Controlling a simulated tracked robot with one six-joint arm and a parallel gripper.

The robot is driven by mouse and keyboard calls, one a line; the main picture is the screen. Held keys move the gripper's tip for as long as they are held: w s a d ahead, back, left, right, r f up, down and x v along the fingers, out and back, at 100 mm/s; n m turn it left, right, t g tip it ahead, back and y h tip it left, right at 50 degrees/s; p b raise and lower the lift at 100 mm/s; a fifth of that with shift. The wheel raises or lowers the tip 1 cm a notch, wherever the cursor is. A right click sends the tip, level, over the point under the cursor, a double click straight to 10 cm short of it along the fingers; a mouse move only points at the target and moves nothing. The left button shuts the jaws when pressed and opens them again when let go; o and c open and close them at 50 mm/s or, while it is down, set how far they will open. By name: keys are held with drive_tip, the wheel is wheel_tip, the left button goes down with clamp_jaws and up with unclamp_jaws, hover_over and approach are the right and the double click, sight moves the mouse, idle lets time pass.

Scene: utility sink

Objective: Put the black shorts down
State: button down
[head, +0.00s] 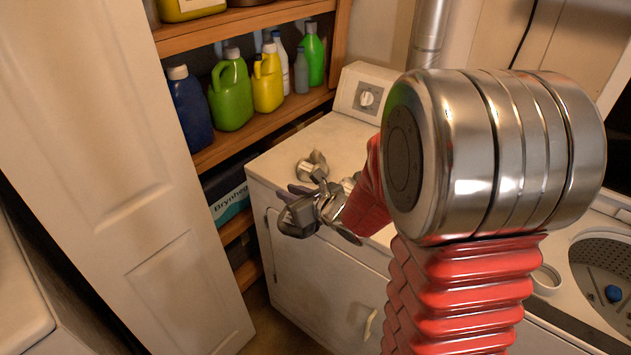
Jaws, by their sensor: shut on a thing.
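My gripper (303,208) is in the head view, at the end of my red arm, over the front left edge of the white dryer (330,285). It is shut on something. A small dark greyish bit (301,190) shows at the jaws, and it fits the black shorts, but their shape cannot be made out. My metal wrist parts hide most of what is held. No other black shorts show on the dryer top or the floor.
Wooden shelves (262,112) with detergent bottles stand behind left of the dryer. A white door (130,170) fills the left side. An open drum (603,270) with a blue thing (613,293) inside is at right. Part of the dryer top behind my gripper is clear.

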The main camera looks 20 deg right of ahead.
drive_tip(key=shift+n+y, duration=0.3)
drive_tip(key=shift+y, duration=0.1)
drive_tip(key=a, duration=0.2)
drive_tip(key=a+f, duration=0.1)
drive_tip(key=a, duration=0.2)
drive_tip(key=shift+s+a+f, duration=0.3)
drive_tip(key=shift+s+f, duration=0.05)
drive_tip(key=shift+f, duration=0.05)
